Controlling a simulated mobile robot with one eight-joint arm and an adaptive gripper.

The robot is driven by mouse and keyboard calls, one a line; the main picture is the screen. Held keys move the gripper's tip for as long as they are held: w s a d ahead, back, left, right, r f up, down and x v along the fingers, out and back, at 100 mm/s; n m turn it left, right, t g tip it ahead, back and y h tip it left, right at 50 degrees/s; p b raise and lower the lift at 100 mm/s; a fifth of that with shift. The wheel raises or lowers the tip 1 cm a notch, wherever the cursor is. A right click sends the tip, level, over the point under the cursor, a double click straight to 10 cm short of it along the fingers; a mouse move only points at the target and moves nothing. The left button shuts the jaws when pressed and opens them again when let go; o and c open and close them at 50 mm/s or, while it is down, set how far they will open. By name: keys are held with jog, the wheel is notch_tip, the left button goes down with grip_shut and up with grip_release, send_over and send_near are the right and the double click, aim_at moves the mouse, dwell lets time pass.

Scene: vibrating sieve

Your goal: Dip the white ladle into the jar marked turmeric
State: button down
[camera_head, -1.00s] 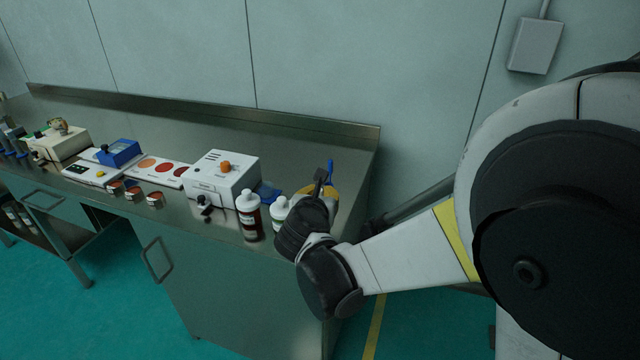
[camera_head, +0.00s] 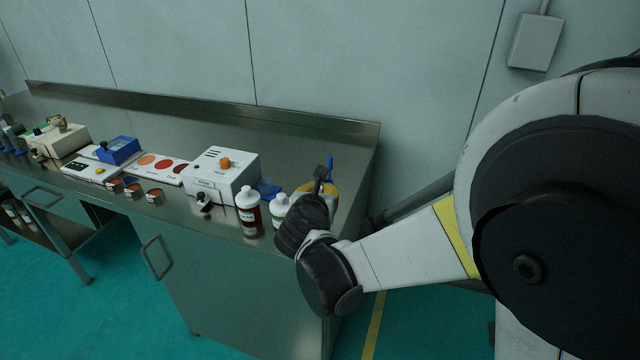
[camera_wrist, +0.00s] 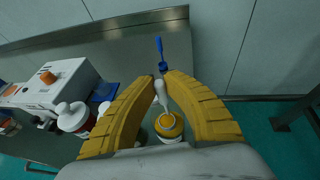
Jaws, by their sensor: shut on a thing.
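My gripper (camera_wrist: 161,84) has two yellow ribbed fingers in the wrist view. They are shut on a slim white piece, which looks like the white ladle (camera_wrist: 160,94). Its lower end points down toward a jar with a yellow top or contents (camera_wrist: 169,126), directly below between the fingers. Whether the ladle is inside the jar or just above it I cannot tell. No label on this jar is readable. In the head view my gripper (camera_head: 322,180) is at the bench's right end, and my wrist hides most of the jar and ladle.
A blue upright piece (camera_wrist: 159,48) shows just beyond the fingertips. A white-capped brown bottle (camera_head: 249,212), a smaller white bottle (camera_head: 279,211) and a white box with an orange knob (camera_head: 222,175) stand to the left. The bench's back strip (camera_head: 300,127) lies behind.

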jog(key=shift+r+p, duration=2.75)
jog(key=shift+r, duration=0.95)
